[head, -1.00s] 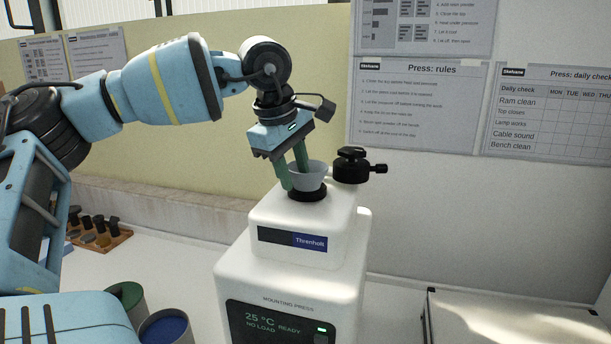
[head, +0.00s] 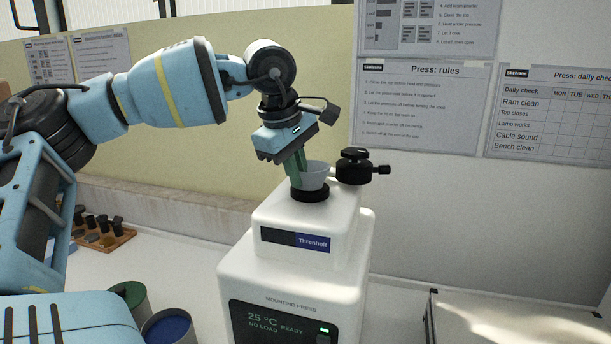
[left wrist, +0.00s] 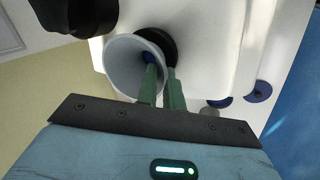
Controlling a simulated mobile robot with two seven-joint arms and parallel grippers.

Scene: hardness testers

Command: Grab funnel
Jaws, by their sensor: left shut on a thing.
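The funnel (head: 314,177) is a pale grey cup, wide at the top, in the black ring (head: 310,193) on top of the white mounting press (head: 345,215). My left gripper (head: 297,178) comes down from above with its green fingers shut on the funnel's left wall. In the left wrist view the funnel (left wrist: 122,62) shows its open mouth, and the fingers of my left gripper (left wrist: 161,75) are close together at its rim. Whether the funnel's lower end is clear of the ring cannot be told. My right gripper is not in view.
The press's black top closure (head: 354,167) with a side knob stands right beside the funnel. Green (head: 128,294) and blue (head: 168,327) topped tubs and a wooden rack (head: 112,238) stand on the bench at left. The wall with posters is behind.

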